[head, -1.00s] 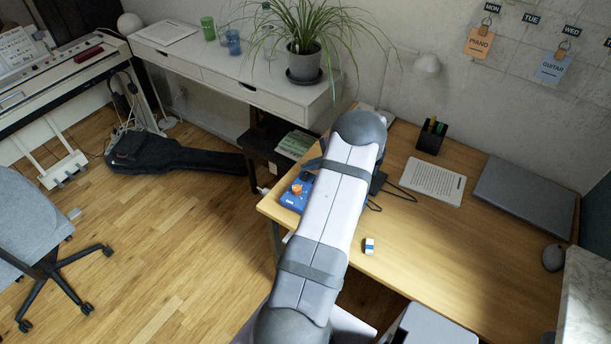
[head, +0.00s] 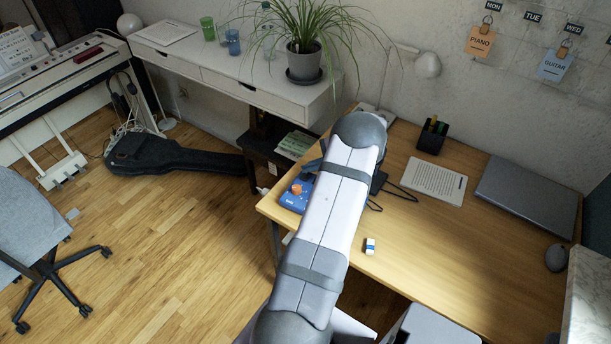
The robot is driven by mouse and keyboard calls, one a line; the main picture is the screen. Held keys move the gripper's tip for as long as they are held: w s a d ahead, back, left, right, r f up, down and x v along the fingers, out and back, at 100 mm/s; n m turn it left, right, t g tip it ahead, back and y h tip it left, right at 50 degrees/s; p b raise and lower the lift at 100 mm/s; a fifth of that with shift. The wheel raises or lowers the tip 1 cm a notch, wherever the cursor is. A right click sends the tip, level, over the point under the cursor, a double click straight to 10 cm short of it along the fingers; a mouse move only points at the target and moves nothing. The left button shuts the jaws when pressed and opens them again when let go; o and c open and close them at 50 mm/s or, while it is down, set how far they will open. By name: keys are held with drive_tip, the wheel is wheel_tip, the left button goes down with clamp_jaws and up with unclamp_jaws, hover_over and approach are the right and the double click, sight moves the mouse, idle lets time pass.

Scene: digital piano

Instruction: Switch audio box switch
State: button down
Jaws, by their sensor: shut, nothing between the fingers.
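The blue audio box (head: 293,200) sits at the left end of the wooden desk, near its edge. An orange knob (head: 296,189) shows on its top. My arm lies across the desk and covers the right side of the box. The switch cannot be made out. My gripper (head: 308,177) shows only as a small dark part at the back of the box, beside my arm. It is shut and holds nothing. Whether it touches the box cannot be told.
A dark object (head: 378,182) with a cable is partly hidden right of my arm. A white-and-blue eraser (head: 370,246), paper sheet (head: 434,181), pen holder (head: 432,137), laptop (head: 527,196) and lamp (head: 427,65) are on the desk. The front middle of the desk is mostly clear.

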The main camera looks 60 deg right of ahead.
sight(308, 180)
drive_tip(key=shift+f+b, duration=0.35)
drive_tip(key=shift+r, duration=0.2)
drive_tip(key=shift+a+r+p, duration=0.15)
drive_tip(key=shift+r+p, duration=0.4)
drive_tip(key=shift+r, duration=0.3)
drive_tip(key=r+p, duration=0.1)
drive_tip(key=r, duration=0.1)
drive_tip(key=a+r+p, duration=0.1)
drive_tip(key=r, duration=0.2)
drive_tip(key=shift+p, duration=0.35)
idle(0.7)
